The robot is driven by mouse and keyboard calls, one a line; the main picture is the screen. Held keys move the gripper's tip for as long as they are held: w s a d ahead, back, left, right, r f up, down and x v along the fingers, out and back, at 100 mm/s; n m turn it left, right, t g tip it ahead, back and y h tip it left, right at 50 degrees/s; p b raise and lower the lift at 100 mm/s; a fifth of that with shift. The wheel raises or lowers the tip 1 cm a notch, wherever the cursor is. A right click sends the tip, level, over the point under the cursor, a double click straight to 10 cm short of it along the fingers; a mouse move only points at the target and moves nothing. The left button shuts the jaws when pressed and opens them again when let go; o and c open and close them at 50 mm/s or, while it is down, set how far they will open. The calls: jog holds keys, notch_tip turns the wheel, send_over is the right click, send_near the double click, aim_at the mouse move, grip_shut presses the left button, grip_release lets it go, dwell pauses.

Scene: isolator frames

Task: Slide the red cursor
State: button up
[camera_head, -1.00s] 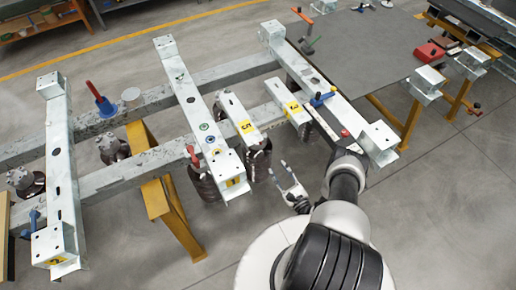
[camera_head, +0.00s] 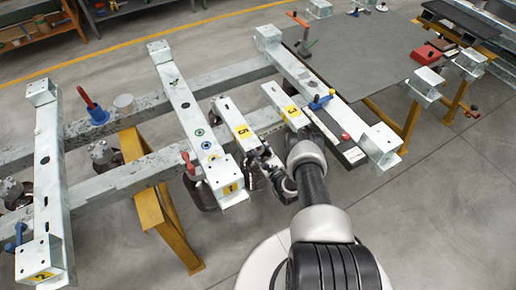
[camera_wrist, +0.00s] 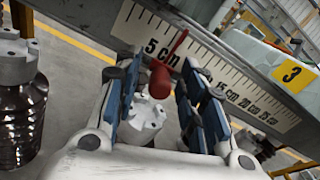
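The red cursor (camera_wrist: 160,78) shows in the wrist view as a small red knob with a thin red pointer. The pointer rises over a white scale (camera_wrist: 180,44) near its "5 cm" mark. My gripper (camera_wrist: 163,92) is open, with blue-padded fingers to either side of the cursor. There is a gap to the right finger; I cannot tell whether the left one touches. In the head view my gripper (camera_head: 266,158) is at the front end of the beam marked 5 (camera_head: 238,125), and the cursor is hidden there.
A beam marked 3 (camera_head: 286,106) lies to the right, and a longer beam marked 1 (camera_head: 198,128) to the left. Open floor (camera_head: 440,210) lies at the right.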

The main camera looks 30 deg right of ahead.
jog(key=shift+w, duration=0.1)
jog(key=shift+c, duration=0.3)
jog(key=c, duration=0.8)
grip_shut()
jog(key=shift+a, duration=0.1)
